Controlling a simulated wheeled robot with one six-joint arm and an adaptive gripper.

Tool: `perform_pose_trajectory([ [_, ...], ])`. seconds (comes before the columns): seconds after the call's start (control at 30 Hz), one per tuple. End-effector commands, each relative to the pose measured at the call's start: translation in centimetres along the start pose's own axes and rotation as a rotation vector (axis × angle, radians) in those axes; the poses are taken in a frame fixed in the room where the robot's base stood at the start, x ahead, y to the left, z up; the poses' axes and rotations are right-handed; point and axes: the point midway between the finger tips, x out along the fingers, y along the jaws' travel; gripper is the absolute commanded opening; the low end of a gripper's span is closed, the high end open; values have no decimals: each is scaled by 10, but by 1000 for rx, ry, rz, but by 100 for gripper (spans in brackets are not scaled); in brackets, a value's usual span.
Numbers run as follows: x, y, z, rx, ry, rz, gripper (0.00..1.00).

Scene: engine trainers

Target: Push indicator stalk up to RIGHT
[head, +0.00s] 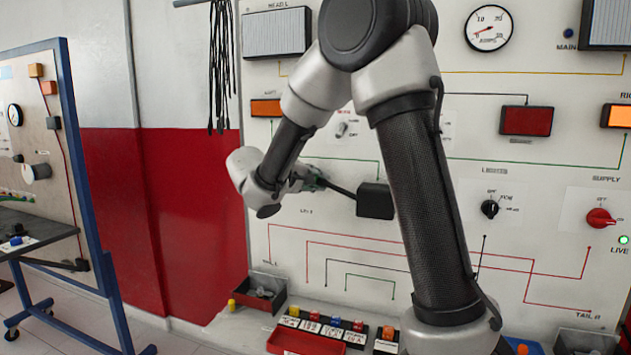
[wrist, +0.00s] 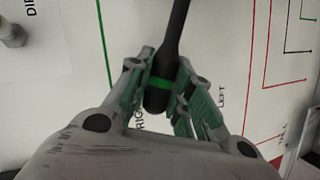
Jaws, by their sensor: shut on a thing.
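The indicator stalk is a black rod with a green band near its tip. In the head view the stalk (head: 339,189) runs from a black box (head: 375,201) on the white panel, leftward and slightly up to my gripper (head: 316,181). In the wrist view the stalk (wrist: 171,45) comes down from the top, and its tip sits between the fingers of my gripper (wrist: 166,98). The gripper is shut on the stalk near the green band. The labels RIGHT, partly covered by a finger, and LEFT (wrist: 222,97) stand on either side of the tip.
The panel carries a lights knob (head: 489,208), a red supply knob (head: 600,217), a gauge (head: 489,28) and lamps. A toggle switch (head: 342,129) is above my gripper. Trays and small coloured parts stand along the bottom. A blue-framed stand (head: 85,170) is at left.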

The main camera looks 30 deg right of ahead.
Motion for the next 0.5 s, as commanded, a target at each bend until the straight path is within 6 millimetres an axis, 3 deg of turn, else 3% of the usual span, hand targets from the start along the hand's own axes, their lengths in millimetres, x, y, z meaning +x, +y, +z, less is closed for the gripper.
perform_pose_trajectory([
  [0.03,0,2,0,4,-1,3,25],
  [0.13,0,2,0,3,-1,3,43],
  [0.5,-4,1,-1,1,1,2,44],
])
